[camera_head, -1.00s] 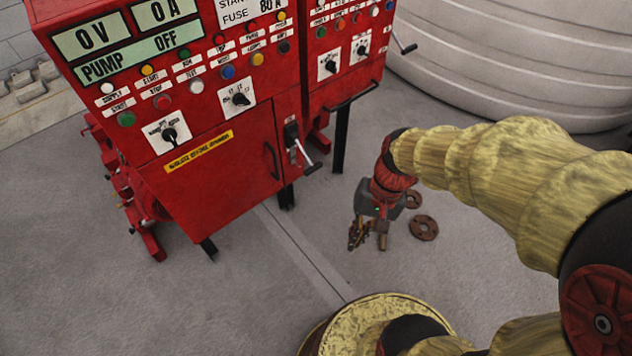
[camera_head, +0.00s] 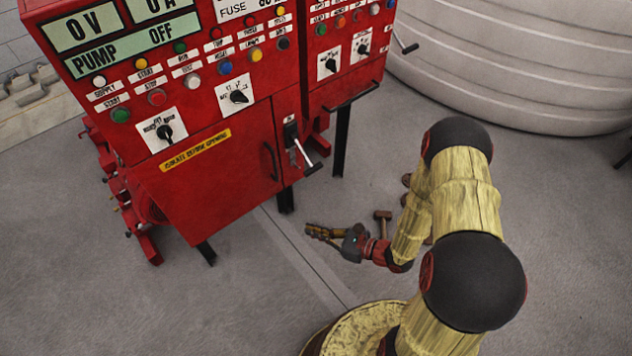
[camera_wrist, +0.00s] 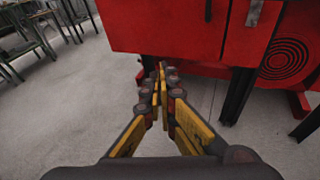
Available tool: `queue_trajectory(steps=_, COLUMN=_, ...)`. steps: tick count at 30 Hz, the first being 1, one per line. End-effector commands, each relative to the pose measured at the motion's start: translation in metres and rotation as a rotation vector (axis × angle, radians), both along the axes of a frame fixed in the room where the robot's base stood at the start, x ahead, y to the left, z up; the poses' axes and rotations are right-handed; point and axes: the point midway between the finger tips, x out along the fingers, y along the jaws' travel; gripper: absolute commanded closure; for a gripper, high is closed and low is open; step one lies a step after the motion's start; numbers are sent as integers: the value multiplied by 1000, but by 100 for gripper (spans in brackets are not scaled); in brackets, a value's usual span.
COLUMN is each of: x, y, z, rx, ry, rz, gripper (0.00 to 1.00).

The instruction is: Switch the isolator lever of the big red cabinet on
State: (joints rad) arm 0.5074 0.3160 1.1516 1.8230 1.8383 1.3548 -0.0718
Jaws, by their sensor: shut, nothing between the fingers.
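The big red cabinet (camera_head: 215,185) stands at the upper left in the head view, its panel reading "0 V", "0 A" and "PUMP OFF". Its isolator lever (camera_head: 304,155) is on the right side of the lower front, on a dark mount, with a pale handle slanting down to the right. My gripper (camera_head: 312,231) is below and in front of the cabinet, apart from the lever, pointing left. In the wrist view my gripper (camera_wrist: 162,75) is shut and empty, facing the cabinet's underside and black legs.
A smaller red cabinet (camera_head: 350,60) with a black bar handle adjoins on the right. A large white ribbed tank (camera_head: 510,60) stands behind. Chairs (camera_wrist: 35,35) stand at the wrist view's left. Grey floor is open in front.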

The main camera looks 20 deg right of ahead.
Motion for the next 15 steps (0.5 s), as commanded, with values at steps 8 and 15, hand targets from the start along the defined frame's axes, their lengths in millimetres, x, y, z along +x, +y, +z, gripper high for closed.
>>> queue_trajectory(steps=8, x=60, y=-69, z=0, rx=4, ry=-83, rz=-335, gripper=100)
queue_trajectory(steps=15, x=73, y=-90, z=12, rx=5, ry=-136, rz=-418, gripper=100)
